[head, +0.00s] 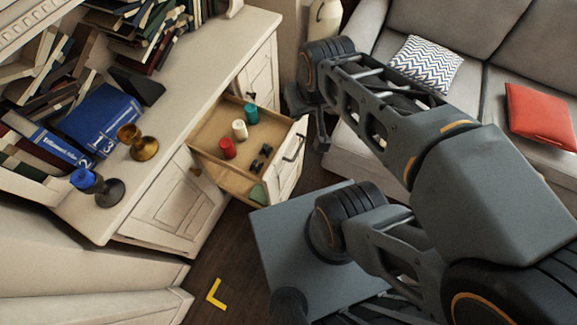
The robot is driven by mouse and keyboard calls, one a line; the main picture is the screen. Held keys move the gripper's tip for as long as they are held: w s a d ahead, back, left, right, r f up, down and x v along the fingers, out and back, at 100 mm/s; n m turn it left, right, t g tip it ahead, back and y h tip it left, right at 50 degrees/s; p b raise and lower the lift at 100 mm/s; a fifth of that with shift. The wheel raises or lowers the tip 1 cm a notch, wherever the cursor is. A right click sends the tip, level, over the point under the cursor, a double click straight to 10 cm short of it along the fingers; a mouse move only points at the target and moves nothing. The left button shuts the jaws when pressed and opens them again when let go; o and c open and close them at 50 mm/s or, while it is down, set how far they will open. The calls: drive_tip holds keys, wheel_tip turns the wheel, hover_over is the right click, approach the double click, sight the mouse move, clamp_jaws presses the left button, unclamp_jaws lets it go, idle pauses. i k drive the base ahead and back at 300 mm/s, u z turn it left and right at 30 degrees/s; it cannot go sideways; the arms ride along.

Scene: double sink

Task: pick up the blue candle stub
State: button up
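A blue candle stub (84,179) sits at the dark candle holder (107,191) on the cabinet top, at the lower left; the holder appears tilted in this view. A teal stub (251,113), a whitish stub (239,129) and a red stub (227,148) stand in the open drawer (205,140). My gripper (312,115) is dark and small, beyond the drawer's right side, well apart from the blue stub. Its fingers are too unclear to tell whether they are open or shut.
A brass candle holder (138,143) stands near the dark one, with blue books (100,118) behind. The drawer also holds small black items (261,158) and a green piece (258,193). A grey sofa (480,85) with cushions is at the right. The cabinet's front strip is clear.

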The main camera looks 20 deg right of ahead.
sight(82, 178)
drive_tip(key=k, duration=1.2)
drive_tip(key=u, duration=0.8)
drive_tip(key=i, duration=1.1)
drive_tip(key=u, duration=0.55)
drive_tip(key=k, duration=0.35)
drive_tip(key=u, duration=0.15)
drive_tip(key=i, duration=0.35)
drive_tip(key=u, duration=1.8)
